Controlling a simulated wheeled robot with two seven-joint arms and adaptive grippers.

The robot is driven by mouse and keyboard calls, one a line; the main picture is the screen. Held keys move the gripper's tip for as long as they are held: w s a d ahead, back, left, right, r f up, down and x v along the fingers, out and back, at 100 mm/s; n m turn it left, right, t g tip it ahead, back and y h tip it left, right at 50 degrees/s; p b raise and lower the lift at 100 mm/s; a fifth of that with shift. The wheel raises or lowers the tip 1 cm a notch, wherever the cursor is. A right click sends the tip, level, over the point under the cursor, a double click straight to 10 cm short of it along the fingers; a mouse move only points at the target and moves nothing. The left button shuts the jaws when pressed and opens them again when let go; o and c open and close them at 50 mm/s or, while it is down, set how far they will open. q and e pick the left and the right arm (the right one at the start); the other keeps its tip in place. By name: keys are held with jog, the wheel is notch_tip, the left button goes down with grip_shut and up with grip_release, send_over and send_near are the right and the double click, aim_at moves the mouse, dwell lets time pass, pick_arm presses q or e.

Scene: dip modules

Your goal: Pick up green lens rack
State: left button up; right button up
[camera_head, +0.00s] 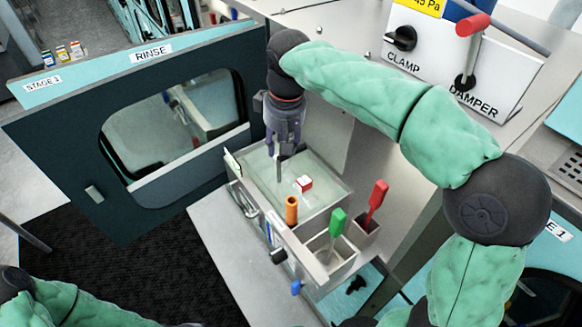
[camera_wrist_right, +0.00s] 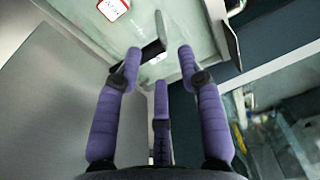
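A green-handled piece (camera_head: 337,222), the only clearly green tool at the tank, stands upright in a metal compartment at the tank's front; its lower part is hidden, so I cannot tell whether it is the lens rack. My right gripper (camera_head: 281,150) points down over the back of the liquid-filled tank (camera_head: 338,200), well behind the green handle. My left gripper is out of view.
A red handle (camera_head: 376,202) stands right of the green one and an orange handle (camera_head: 291,210) left of it. A red-and-white block (camera_head: 303,184) is in the tank. The open door (camera_head: 80,150) with a window borders the left.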

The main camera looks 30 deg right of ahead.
aim_at(280, 160)
jog(key=shift+w, duration=0.1)
jog(key=f, duration=0.4)
jog(key=shift+a+b, duration=0.25)
jog(key=shift+b, duration=0.15)
jog(key=shift+d+f, duration=0.1)
jog(key=shift+f, duration=0.75)
jog(key=f, duration=0.4)
jog(key=shift+w+f+b, duration=0.2)
jog(key=shift+w+b, duration=0.15)
grip_shut()
jog(key=shift+r, duration=0.1)
